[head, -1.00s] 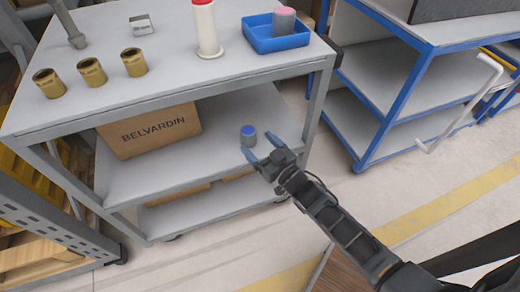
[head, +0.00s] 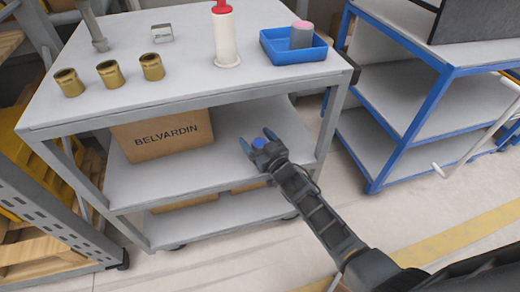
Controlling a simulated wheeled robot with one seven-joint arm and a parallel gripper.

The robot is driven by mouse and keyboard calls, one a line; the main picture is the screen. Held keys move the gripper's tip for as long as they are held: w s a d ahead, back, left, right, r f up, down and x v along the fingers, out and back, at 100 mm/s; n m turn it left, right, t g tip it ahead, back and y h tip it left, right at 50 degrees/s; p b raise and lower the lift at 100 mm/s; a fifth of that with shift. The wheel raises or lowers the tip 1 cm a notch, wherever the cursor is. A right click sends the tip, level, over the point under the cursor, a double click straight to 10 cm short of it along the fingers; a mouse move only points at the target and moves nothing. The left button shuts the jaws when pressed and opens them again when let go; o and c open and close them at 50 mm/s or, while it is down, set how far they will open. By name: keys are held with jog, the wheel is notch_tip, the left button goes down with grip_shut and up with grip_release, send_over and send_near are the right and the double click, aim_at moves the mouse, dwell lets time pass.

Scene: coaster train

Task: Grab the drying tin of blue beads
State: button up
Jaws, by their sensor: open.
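The tin of blue beads (head: 261,143) is on the middle shelf of the grey cart. Only its round blue top shows; my gripper hides the rest. My gripper (head: 257,140) is open, its two blue fingertips pointing into the shelf. The blue top appears between the fingers, close to the palm. I cannot tell whether the fingers touch the tin.
The grey cart's top (head: 190,85) overhangs the shelf from above. A cardboard box marked BELVARDIN (head: 163,136) stands left on the same shelf. Above are several brass cups (head: 109,74), a white bottle (head: 227,40) and a blue tray (head: 292,48). A blue-framed cart (head: 400,90) stands right.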

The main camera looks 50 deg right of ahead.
jog(key=c, duration=1.1)
jog(key=shift+r, duration=0.1)
